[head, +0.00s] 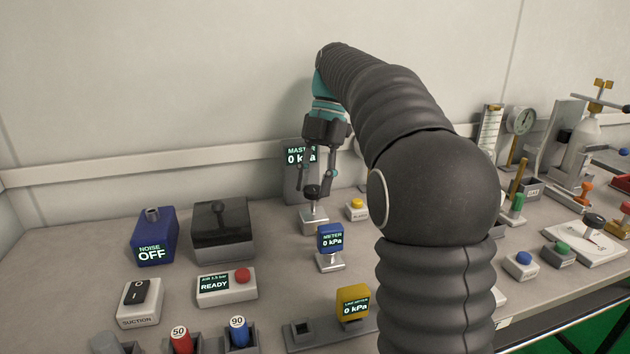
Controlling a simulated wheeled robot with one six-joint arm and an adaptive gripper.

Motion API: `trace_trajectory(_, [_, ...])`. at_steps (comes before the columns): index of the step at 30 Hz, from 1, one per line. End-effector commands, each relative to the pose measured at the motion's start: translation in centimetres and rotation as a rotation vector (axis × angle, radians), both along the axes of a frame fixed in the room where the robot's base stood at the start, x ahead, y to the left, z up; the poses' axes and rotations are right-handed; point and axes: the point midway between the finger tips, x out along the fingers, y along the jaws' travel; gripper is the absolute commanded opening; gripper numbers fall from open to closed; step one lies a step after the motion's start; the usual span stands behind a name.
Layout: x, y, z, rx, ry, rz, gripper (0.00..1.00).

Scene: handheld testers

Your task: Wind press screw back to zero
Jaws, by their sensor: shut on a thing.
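The press screw appears to be the black knob (313,191) on a thin stem above a small grey metal block (313,221) at the back middle of the bench. My gripper (315,187) points down from above, with its fingers shut on the knob. A grey upright display marked MASTER (294,160) stands just behind and reads 0 kPa; my gripper hides part of it. In front, a blue meter (330,238) on a metal stand also reads 0 kPa. A yellow meter (352,303) nearer the front reads 0 kPa.
A small box with a yellow button (356,209) stands close right of the block. A dark box (222,232) and a blue NOISE unit (155,238) stand left. My arm covers the bench's middle right. Several gauges and coloured buttons stand further right.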

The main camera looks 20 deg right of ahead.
Motion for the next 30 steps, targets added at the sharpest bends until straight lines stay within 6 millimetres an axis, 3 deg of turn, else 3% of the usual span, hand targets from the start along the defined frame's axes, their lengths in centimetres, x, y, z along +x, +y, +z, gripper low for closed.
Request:
trace_trajectory(11, [-0.03, -0.05, -0.35, -0.001, 0.008, 0.005, 0.03])
trace_trajectory(12, [-0.03, -0.05, -0.34, -0.001, 0.008, 0.005, 0.40])
trace_trajectory(15, [-0.03, -0.04, -0.30, -0.001, 0.007, 0.005, 0.63])
trace_trajectory(30, [-0.08, -0.10, -0.03, 0.001, 0.000, -0.082, 0.63])
